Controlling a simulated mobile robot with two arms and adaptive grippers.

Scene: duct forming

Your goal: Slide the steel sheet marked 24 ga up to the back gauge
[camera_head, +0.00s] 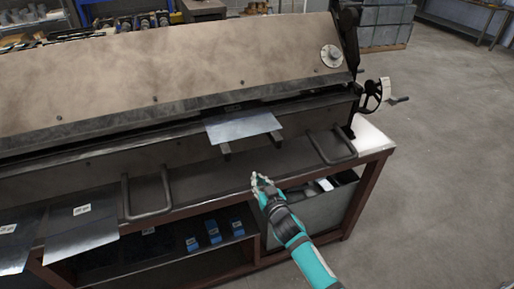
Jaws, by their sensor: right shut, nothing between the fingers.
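A steel sheet (243,128) lies partly in the slot of the folding brake (190,70), its front part sticking out over two short support arms (225,147). I cannot read a 24 ga mark on it. The back gauge is not visible; the brake's upper beam hides the sheet's rear edge. My right gripper (260,180) is shut and empty, in front of and below the sheet, apart from it. My left gripper is not in view.
Two other labelled sheets (82,232) lie at the left front. Two bar handles (148,195) stick out from the brake's front. A handwheel (374,95) is at its right end. Blue boxes (213,231) and a grey bin (310,219) sit below. Floor at right is clear.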

